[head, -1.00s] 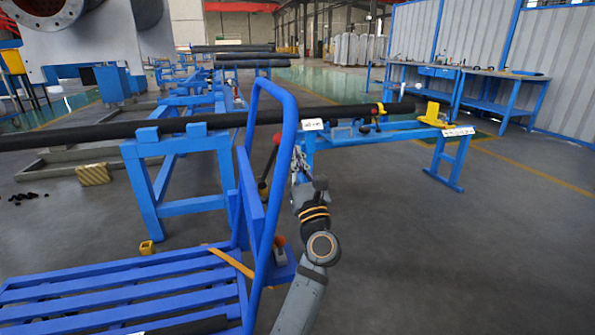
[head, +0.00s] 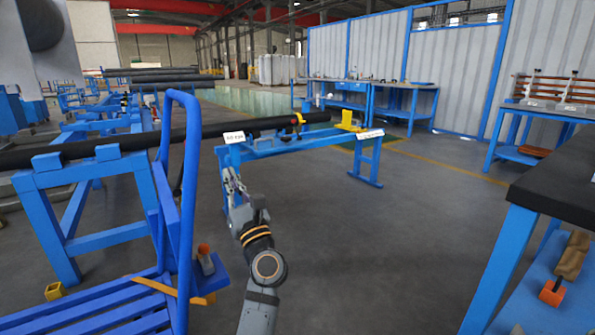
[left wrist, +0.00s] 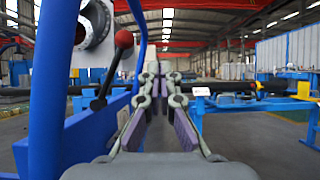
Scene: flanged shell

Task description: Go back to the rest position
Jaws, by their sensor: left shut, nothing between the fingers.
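My left arm comes up from the bottom of the head view. Its gripper (head: 231,184) points away from me, in front of the blue stand that carries a long dark pipe (head: 265,127). In the left wrist view the gripper fingers (left wrist: 153,78) reach forward and are close together at the tips, with no object between them. A red-knobbed lever (left wrist: 124,40) on the blue frame stands just left of the fingers. My right gripper is not in either view.
A blue cart with a tall tubular handle (head: 188,215) stands close on the left of my arm. A dark-topped blue table (head: 555,185) is near on the right. Workbenches (head: 380,90) line the back wall. The grey floor between arm and table is clear.

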